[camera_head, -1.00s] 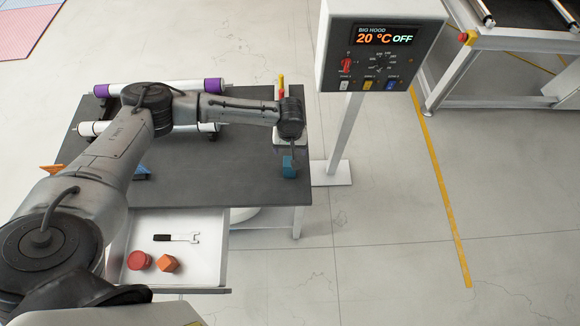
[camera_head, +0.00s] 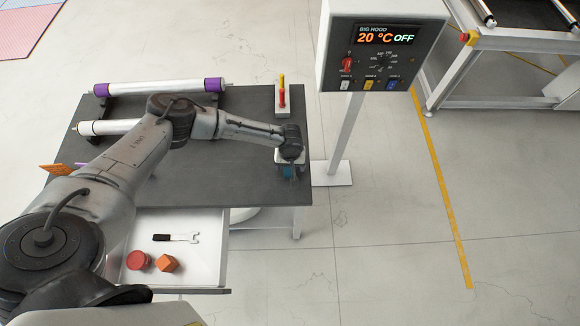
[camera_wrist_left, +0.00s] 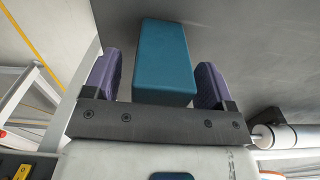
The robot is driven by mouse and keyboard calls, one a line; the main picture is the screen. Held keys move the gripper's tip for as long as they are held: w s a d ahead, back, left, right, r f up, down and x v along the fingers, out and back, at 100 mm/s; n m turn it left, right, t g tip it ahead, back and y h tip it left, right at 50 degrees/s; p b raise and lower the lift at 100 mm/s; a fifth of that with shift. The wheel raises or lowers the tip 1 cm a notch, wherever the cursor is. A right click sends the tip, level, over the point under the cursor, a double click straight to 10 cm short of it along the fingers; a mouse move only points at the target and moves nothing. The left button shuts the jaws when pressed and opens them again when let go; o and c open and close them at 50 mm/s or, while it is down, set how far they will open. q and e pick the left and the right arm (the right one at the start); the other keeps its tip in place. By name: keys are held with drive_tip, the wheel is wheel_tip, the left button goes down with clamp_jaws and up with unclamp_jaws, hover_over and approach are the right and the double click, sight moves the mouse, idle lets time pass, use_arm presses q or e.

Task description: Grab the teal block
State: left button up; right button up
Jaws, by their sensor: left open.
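The teal block (camera_wrist_left: 163,60) sits on the dark table top (camera_head: 225,180) near its right edge. In the head view only a small part of the teal block (camera_head: 288,172) shows below my left wrist. My left gripper (camera_wrist_left: 158,82) is open, with its two purple fingers on either side of the block. A gap shows beside the block, wider on the left; I cannot tell whether the right finger touches it. My right gripper is not in view.
A holder with red and yellow tools (camera_head: 282,100) stands at the table's back right corner. Rollers (camera_head: 160,87) lie at the back left. An open drawer (camera_head: 205,262) holds red and orange pieces and a wrench. A control panel (camera_head: 383,55) stands right of the table.

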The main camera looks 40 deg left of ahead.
use_arm(q)
drive_tip(key=shift+f, duration=0.25)
drive_tip(key=shift+c, duration=0.2)
drive_tip(key=c, duration=1)
